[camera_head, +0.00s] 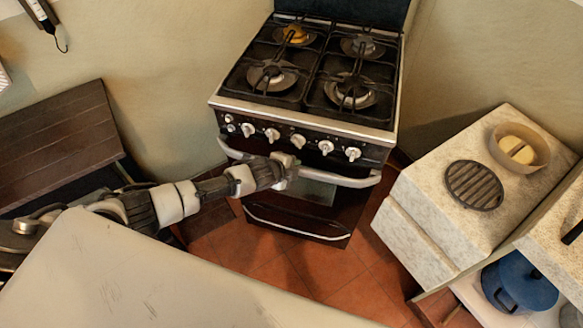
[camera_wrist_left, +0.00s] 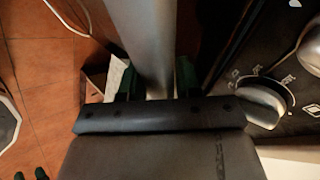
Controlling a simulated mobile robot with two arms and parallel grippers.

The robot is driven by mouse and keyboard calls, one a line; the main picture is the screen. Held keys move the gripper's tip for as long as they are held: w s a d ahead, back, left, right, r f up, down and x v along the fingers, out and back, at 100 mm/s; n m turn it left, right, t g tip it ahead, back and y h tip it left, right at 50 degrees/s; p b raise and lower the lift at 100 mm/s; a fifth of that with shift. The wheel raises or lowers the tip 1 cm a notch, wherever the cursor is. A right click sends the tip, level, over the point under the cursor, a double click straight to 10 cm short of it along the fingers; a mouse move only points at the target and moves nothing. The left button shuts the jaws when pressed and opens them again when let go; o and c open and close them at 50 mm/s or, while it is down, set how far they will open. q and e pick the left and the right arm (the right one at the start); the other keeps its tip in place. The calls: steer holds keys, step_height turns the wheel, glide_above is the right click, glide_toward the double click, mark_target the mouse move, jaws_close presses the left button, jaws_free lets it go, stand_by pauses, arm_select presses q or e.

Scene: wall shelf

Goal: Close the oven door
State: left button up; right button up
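The oven (camera_head: 330,220) stands at the back centre in the head view, with a dark door and a light metal handle bar (camera_head: 350,180) below the row of knobs. The door looks upright and close to the oven front; I cannot tell whether a small gap is left. My left gripper (camera_head: 287,168) is at the middle of the handle. In the left wrist view, the handle bar (camera_wrist_left: 148,40) runs between the dark fingers (camera_wrist_left: 158,82) and fills the space between them, so the gripper looks shut on it. My right gripper is not in view.
The stove top (camera_head: 310,70) with several burners is above the door. A stone counter (camera_head: 440,190) with a bowl (camera_head: 519,148) and a round grate (camera_head: 474,185) stands right. A pale surface (camera_head: 150,285) fills the lower left. Tiled floor (camera_head: 320,268) lies open before the oven.

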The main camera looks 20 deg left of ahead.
arm_select(q)
steer(key=shift+o, duration=0.4)
steer(key=shift+w, duration=0.25)
steer(key=v, duration=1.1)
steer(key=shift+p, duration=0.45)
steer(key=shift+w, duration=0.1)
